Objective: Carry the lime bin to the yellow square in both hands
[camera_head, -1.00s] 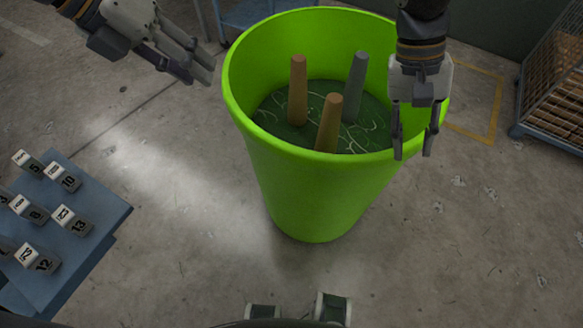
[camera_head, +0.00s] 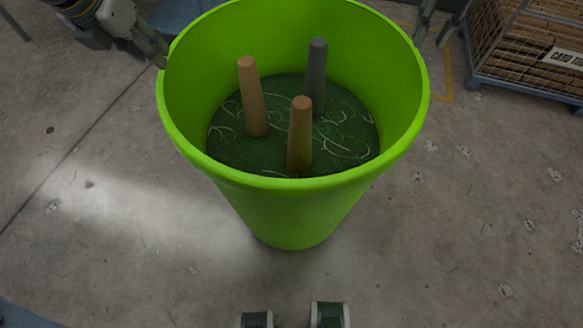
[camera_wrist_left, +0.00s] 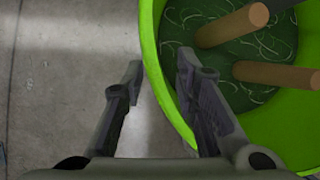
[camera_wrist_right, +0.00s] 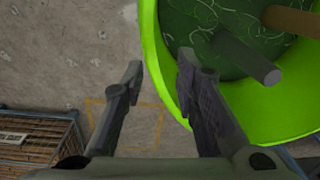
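The lime bin (camera_head: 300,215) stands upright on the floor in front of me. It holds dark green contents with two tan rods and one grey rod standing in it. My left gripper (camera_head: 154,50) is at the bin's far left rim. In the left wrist view its open fingers (camera_wrist_left: 160,75) lie on either side of the rim (camera_wrist_left: 149,45). My right gripper (camera_head: 436,28) is at the far right rim, partly cut off. In the right wrist view its open fingers (camera_wrist_right: 160,72) also straddle the rim (camera_wrist_right: 150,45). Neither clamps it. Yellow floor lines (camera_head: 446,88) show behind the bin at right.
A wire cage (camera_head: 510,45) with brown contents stands at the back right, beside the yellow lines. A blue piece of furniture (camera_head: 175,14) is behind the bin. A blue edge (camera_head: 25,315) shows at bottom left. The floor left and right of the bin is bare.

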